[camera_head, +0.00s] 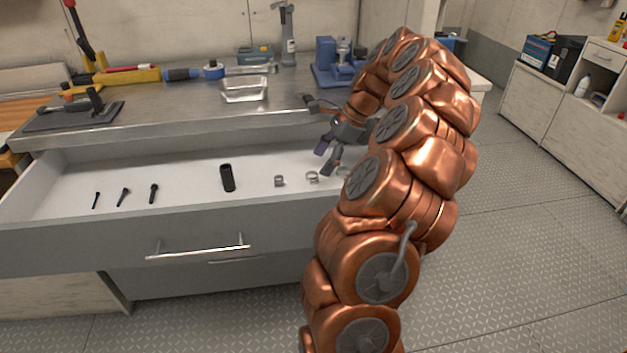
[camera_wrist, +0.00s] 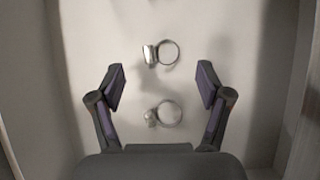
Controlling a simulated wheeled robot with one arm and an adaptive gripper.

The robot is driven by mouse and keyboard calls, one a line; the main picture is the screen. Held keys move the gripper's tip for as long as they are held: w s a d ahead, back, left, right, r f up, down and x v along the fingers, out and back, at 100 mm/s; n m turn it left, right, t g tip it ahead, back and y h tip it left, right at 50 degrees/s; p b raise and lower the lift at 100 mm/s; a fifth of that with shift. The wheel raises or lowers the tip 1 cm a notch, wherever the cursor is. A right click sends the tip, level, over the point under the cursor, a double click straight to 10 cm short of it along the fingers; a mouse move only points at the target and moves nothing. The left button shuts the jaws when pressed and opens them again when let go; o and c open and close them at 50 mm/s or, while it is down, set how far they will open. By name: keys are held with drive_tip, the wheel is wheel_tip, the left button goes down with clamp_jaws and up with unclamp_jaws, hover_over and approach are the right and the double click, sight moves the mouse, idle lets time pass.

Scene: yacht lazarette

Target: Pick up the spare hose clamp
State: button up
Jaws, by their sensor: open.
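My gripper (camera_head: 327,158) is open and empty above the right part of the open drawer. In the wrist view its two fingers (camera_wrist: 161,76) stand wide apart. Small metal ring-shaped hose clamps lie on the white drawer floor. One clamp (camera_wrist: 163,114) lies between the fingers, nearer the palm, and another clamp (camera_wrist: 161,53) lies just beyond the fingertips. Neither is touched, as far as I can see. In the head view one clamp (camera_head: 279,181) lies left of another (camera_head: 312,177). A third ring (camera_head: 343,171) is partly hidden by my arm. I cannot tell which one is the spare.
The drawer (camera_head: 60,205) also holds a black cylinder (camera_head: 227,178) and several small dark bolts (camera_head: 123,197). Its walls rise around the items. The steel worktop (camera_head: 180,110) above bears a metal tray (camera_head: 245,90), tools and a blue device (camera_head: 338,62).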

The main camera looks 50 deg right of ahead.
sight(309, 180)
drive_tip(key=shift+x, duration=2)
drive_tip(key=shift+r, duration=0.1)
drive_tip(key=c, duration=1)
drive_tip(key=shift+r, duration=0.1)
